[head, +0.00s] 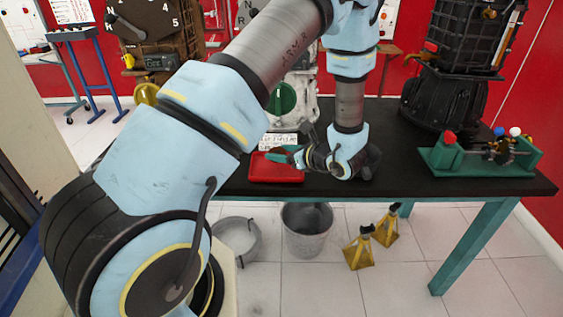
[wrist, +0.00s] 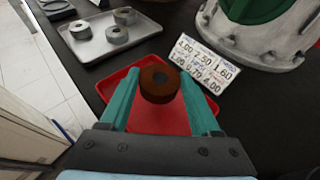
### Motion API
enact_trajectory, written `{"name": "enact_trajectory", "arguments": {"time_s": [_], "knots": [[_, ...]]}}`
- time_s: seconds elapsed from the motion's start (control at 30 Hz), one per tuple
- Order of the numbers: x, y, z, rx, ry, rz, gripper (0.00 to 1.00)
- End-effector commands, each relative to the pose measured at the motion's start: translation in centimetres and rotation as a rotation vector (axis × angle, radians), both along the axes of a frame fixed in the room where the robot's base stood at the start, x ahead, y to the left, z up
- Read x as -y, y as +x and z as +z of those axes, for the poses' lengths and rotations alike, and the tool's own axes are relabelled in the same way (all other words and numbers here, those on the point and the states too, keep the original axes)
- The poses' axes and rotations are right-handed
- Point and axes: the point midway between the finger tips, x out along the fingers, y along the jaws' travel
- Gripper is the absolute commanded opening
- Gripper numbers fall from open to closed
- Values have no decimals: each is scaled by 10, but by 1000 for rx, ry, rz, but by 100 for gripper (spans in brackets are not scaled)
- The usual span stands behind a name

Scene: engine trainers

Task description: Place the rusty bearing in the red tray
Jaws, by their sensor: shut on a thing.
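The rusty bearing (wrist: 160,84) is a brown ring between the two teal fingers of my gripper (wrist: 163,98) in the wrist view. My gripper is shut on it and holds it over the red tray (wrist: 148,121). How high the bearing is above the tray floor I cannot tell. In the head view the red tray (head: 276,174) lies near the front edge of the black table, with my gripper (head: 293,157) at its right side. The bearing is too small or hidden to make out there.
A metal tray (wrist: 98,48) with several grey bearings lies beyond the red tray at the upper left. A white number card (wrist: 205,62) lies at the right. A grey housing (wrist: 252,38) stands behind it. A green fixture (head: 480,157) stands at the table's right.

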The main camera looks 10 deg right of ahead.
Motion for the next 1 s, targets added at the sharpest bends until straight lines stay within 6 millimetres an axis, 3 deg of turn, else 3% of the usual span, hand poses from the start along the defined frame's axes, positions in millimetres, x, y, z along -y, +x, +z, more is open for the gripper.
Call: {"name": "enact_trajectory", "arguments": {"time_s": [0.27,0.7,0.73,1.0], "knots": [[-1,0,-34,-2,3,1,0],[0,0,-42,-1,1,0,0],[0,0,-42,-2,1,-1,65],[-1,0,-41,-2,1,-1,94]]}}
